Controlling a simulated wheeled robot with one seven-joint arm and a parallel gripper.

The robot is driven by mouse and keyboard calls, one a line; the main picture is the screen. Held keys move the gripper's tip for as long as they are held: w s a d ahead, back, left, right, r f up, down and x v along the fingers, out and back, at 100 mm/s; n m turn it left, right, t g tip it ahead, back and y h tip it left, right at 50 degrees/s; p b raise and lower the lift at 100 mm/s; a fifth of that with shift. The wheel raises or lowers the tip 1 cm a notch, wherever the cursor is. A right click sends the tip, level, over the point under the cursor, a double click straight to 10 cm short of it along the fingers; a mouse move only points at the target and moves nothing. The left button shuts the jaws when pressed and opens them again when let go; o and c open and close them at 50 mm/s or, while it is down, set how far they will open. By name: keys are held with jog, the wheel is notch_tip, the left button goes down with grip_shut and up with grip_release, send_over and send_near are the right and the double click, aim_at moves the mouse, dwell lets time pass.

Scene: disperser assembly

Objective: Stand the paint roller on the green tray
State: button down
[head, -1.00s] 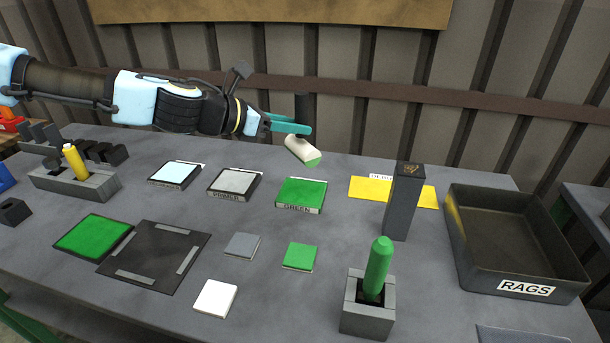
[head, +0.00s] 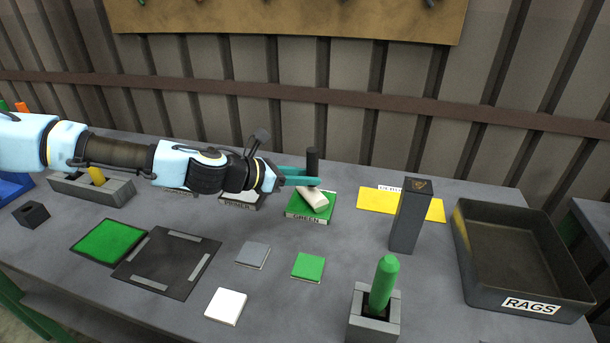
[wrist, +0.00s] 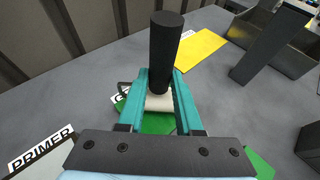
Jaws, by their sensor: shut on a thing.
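The paint roller has a dark upright handle (head: 313,162) and a pale roller sleeve (head: 314,197). My gripper (head: 299,179) is shut on its handle, which stands close to upright between the teal fingers. In the wrist view the handle (wrist: 165,50) rises between the fingertips, and the sleeve (wrist: 158,102) lies below them. The sleeve is over the green tray (head: 290,212), which carries a GREEN label on its front. It looks in contact with the tray or just above it; I cannot tell which. The fingers hide part of the roller.
The PRIMER tray (head: 232,205) is left of the green tray, under my arm. To the right are a yellow sheet (head: 375,199), a tall dark block (head: 410,220) and the RAGS bin (head: 525,300). A green-topped tool (head: 383,280) stands in a holder in front.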

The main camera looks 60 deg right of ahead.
jog(key=c, duration=0.6)
grip_release()
jog(key=b+v, duration=0.3)
jog(key=v, duration=0.9)
jog(key=shift+b, duration=0.35)
